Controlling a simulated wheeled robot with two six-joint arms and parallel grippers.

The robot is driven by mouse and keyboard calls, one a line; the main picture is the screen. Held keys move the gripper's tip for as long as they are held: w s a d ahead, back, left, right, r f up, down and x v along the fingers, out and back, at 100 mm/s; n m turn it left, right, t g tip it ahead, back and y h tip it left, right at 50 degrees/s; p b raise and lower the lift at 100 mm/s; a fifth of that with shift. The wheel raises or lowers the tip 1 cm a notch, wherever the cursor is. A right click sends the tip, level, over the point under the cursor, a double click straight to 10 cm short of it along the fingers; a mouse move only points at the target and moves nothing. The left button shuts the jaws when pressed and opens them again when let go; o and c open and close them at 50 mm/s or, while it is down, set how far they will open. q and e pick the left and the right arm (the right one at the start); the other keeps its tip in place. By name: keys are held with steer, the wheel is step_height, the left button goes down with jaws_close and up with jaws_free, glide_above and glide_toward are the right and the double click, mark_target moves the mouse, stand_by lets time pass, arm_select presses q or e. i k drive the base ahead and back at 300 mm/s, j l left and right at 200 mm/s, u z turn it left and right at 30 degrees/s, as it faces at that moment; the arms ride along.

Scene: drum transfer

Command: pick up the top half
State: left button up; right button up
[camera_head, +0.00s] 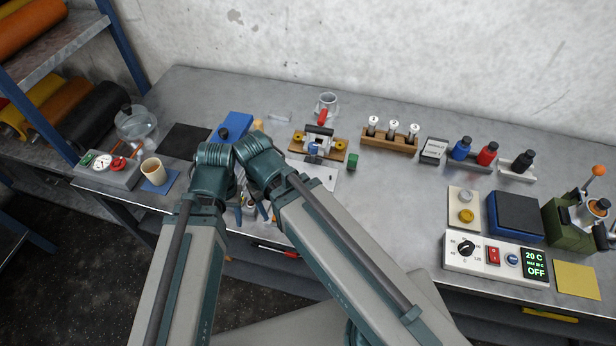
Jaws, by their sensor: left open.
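A small clamp-like assembly (319,131) with a pale body and a dark bar stands on a wooden base (296,148) at the back middle of the bench. It has brass round parts at its sides and a blue part in front. I cannot make out a separate top half. My left gripper (252,208) is low near the bench's front edge, left of the assembly and apart from it. It is mostly hidden by my arm links, and I see nothing held in it. My right gripper is not in view.
A wooden rack with white-topped vials (394,131) stands farther right. A beaker (327,104) is behind. A cup (153,171) and gauge box (106,166) are left. The bench's middle right is clear.

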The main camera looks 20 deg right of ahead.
mark_target(314, 132)
steer(key=k+l+u, duration=0.25)
steer(key=l+u, duration=0.2)
steer(key=k+l+u, duration=0.3)
steer(key=u, duration=0.15)
steer(key=k+l+u, duration=0.35)
steer(key=u, duration=0.15)
